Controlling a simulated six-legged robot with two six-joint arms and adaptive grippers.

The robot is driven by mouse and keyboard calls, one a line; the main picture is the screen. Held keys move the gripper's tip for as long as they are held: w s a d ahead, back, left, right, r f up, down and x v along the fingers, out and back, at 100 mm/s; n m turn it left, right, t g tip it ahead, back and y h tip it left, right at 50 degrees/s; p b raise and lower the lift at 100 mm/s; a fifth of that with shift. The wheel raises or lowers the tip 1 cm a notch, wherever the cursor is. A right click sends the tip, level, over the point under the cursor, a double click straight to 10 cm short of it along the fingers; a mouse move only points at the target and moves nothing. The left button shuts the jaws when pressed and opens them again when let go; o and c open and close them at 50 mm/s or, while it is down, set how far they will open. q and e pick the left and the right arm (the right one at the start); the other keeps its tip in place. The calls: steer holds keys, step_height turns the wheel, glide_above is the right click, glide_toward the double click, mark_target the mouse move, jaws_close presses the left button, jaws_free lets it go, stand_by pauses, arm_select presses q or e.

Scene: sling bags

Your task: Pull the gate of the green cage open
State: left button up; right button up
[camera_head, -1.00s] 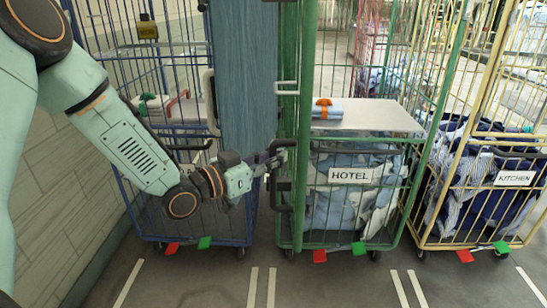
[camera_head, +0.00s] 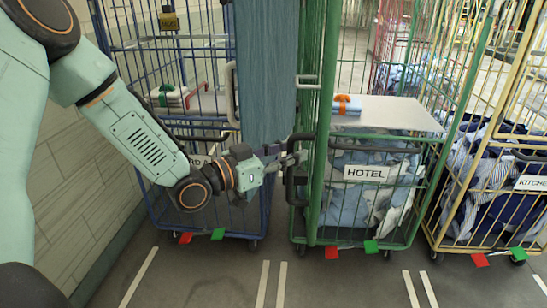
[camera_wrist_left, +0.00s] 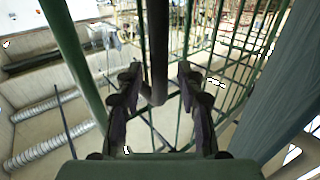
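The green cage (camera_head: 412,243) stands right of centre in the head view, with a HOTEL sign (camera_head: 367,173) on its front. Its gate (camera_head: 318,90) shows as a narrow green frame at the cage's left, seen nearly edge-on. A dark handle (camera_head: 290,186) sticks out on the gate's left side. My left gripper (camera_head: 298,159) is at this handle. In the left wrist view its two fingers (camera_wrist_left: 158,73) are apart, with a dark upright bar (camera_wrist_left: 158,40) between them and gaps on both sides. The right gripper is not in view.
A yellow cage (camera_head: 446,239) with a KITCHEN sign stands on the right. Bare floor (camera_head: 210,275) lies in front. A wall (camera_head: 65,190) is at far left.

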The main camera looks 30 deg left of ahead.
arm_select(q)
steer(key=shift+v, duration=0.85)
steer(key=v, duration=0.5)
steer(key=shift+a, duration=0.1)
stand_by(0.4)
